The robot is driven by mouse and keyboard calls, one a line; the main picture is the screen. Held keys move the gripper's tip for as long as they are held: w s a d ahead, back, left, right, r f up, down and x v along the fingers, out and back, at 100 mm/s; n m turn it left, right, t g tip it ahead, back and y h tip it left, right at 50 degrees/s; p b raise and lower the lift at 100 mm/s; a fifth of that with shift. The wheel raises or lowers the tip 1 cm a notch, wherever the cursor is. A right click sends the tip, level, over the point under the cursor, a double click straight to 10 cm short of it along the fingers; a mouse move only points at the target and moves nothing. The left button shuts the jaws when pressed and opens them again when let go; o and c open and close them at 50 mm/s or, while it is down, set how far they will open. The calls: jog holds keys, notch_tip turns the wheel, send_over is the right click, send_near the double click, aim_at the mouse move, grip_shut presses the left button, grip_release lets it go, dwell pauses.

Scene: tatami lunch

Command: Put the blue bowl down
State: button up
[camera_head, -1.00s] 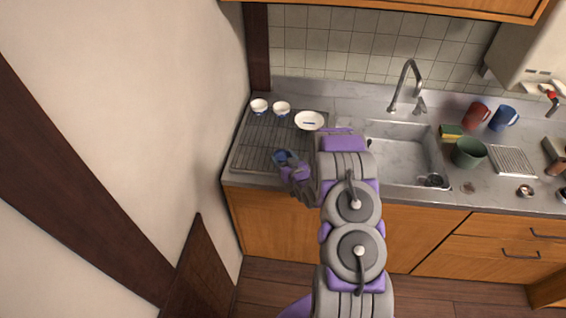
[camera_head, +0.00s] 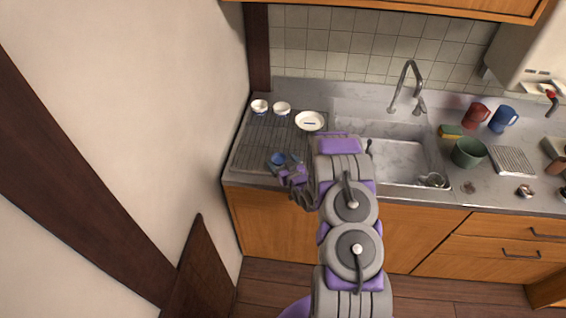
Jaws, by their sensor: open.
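The blue bowl (camera_head: 277,158) is a small blue shape on the drying rack (camera_head: 247,150), left of the sink. My gripper (camera_head: 284,166) is open right at the bowl, on its near side. The gripper's fingers and wrist hide part of the bowl. I cannot tell whether a finger still touches it.
Two small white bowls (camera_head: 260,106) and a white plate (camera_head: 310,121) stand at the rack's back. The sink (camera_head: 402,160) and faucet (camera_head: 405,85) are to the right, with a green pot (camera_head: 468,152), sponge (camera_head: 450,131), red mug (camera_head: 474,114) and blue mug (camera_head: 503,118) beyond.

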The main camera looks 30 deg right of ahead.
jog(key=shift+a, duration=0.5)
jog(key=shift+d+r, duration=0.15)
jog(key=shift+r, duration=0.05)
jog(key=shift+s+d, duration=0.2)
jog(key=shift+s, duration=0.1)
jog(key=p+v, duration=0.1)
jog(key=v, duration=0.9)
jog(key=s+a+r+g+h, duration=0.1)
jog(key=s+a+r+g, duration=0.1)
jog(key=s+r+g, duration=0.45)
jog(key=s+a+r+g+h, duration=0.1)
jog(key=s+a+r+g, duration=0.2)
jog(key=r, duration=0.7)
jog(key=s+a+r+g, duration=0.2)
jog(key=s+a+r, duration=0.2)
jog(key=s, duration=0.6)
jog(key=s+a+r+g+y, duration=0.1)
jog(key=s+a+r+g, duration=0.2)
jog(key=s+a, duration=0.3)
jog(key=s+a+r+g+y, duration=0.1)
jog(key=s+a+r+g, duration=0.2)
jog(key=s, duration=1.1)
notch_tip(320, 180, up, 2)
jog(key=shift+a+r, duration=0.1)
jog(key=shift+a, duration=0.95)
